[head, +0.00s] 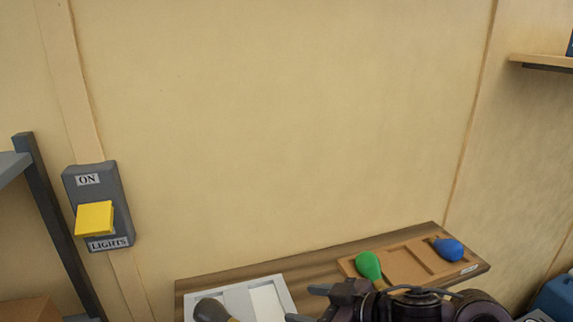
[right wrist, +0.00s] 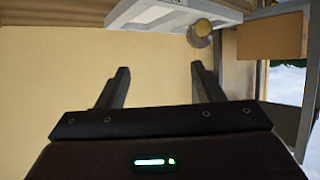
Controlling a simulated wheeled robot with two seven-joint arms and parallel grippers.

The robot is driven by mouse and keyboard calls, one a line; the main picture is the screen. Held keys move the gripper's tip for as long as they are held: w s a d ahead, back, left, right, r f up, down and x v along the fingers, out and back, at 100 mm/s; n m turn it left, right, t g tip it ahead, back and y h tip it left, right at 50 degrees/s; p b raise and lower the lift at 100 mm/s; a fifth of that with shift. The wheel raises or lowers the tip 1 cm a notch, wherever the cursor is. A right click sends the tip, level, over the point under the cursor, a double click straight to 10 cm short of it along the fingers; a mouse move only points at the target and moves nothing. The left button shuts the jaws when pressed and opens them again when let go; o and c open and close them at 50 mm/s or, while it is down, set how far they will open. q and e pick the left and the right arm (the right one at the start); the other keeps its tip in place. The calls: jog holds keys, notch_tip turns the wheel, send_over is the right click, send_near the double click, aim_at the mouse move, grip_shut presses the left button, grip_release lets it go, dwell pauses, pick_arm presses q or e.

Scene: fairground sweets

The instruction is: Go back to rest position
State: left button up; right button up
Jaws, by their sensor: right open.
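My right gripper (head: 308,304) is at the bottom of the head view, in front of the wooden shelf (head: 330,263). In the right wrist view its two fingers (right wrist: 160,85) are spread apart with nothing between them. Only plain wall shows behind the fingers there. My left gripper is in neither view.
On the shelf lie a brown tray (head: 413,262) with a green bulb-shaped thing (head: 368,265) and a blue one (head: 450,249), and a white tray (head: 287,297) with a dark grey one (head: 209,310). A yellow light switch (head: 94,218) is on the left wall. The wall above is clear.

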jog(key=s+d+f+m+t+h, duration=0.3)
jog(key=d+f+m+h, duration=0.4)
jog(key=d+f+h, duration=0.1)
jog(key=s+d+f+m+g+h, duration=0.1)
jog(key=s+d+f+g, duration=0.25)
jog(key=s, duration=0.35)
jog(key=s+d+f+m+g+h, duration=0.1)
jog(key=s+d+f+g+h, duration=0.15)
jog(key=s+d+f, duration=0.35)
notch_tip(320, 180, down, 29)
jog(key=s+a+g, duration=0.2)
jog(key=a, duration=0.1)
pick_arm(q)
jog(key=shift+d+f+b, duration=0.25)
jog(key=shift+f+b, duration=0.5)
pick_arm(e)
jog(key=s+d+f, duration=0.2)
jog(key=s+f, duration=0.7)
jog(key=s, duration=0.1)
jog(key=s+d+f+g, duration=0.1)
jog(key=s+d+f, duration=0.1)
jog(key=s+f, duration=0.8)
jog(key=shift+f+y, duration=0.2)
jog(key=shift+y, duration=0.15)
